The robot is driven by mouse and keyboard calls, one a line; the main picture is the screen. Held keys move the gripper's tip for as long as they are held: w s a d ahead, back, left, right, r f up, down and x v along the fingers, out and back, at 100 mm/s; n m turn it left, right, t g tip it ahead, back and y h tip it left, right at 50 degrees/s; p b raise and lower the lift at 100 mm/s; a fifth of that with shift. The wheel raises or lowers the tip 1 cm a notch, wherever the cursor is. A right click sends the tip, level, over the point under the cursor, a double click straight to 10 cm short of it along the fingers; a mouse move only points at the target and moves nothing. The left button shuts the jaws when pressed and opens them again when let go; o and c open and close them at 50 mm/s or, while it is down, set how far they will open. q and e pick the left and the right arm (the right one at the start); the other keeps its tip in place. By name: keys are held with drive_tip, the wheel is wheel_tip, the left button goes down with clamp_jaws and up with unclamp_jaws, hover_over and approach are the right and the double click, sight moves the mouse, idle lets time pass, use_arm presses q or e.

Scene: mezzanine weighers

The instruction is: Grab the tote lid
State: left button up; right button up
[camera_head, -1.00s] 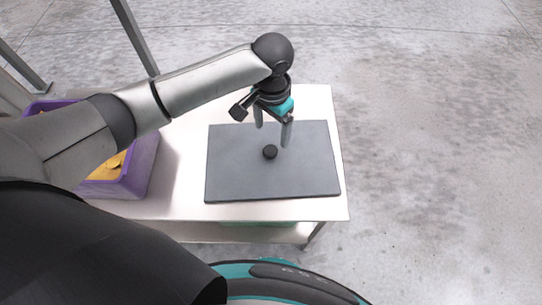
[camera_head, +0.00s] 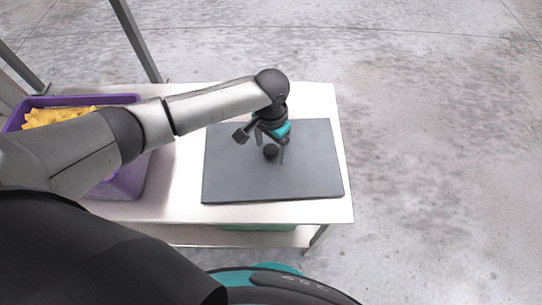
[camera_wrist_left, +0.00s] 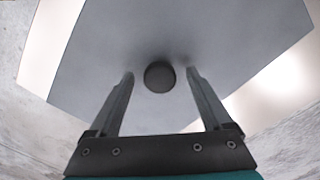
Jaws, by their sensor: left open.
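The tote lid (camera_head: 240,180) is a flat grey rectangular panel lying on a white table. It has a round black knob (camera_head: 270,152) near its middle. My left gripper (camera_head: 271,158) is over the lid with its fingers pointing down, one on each side of the knob. In the left wrist view the lid (camera_wrist_left: 230,40) fills much of the picture. There the knob (camera_wrist_left: 159,76) sits between the tips of the two open fingers, with a gap on both sides. My right gripper is not in view.
The white table (camera_head: 180,190) has a lower shelf with something green on it. A purple tote (camera_head: 128,180) with yellow pieces (camera_head: 60,115) stands at the left, partly hidden by my left arm. Grey floor is clear to the right.

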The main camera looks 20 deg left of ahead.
use_arm(q)
clamp_jaws()
idle(0.5)
idle(0.8)
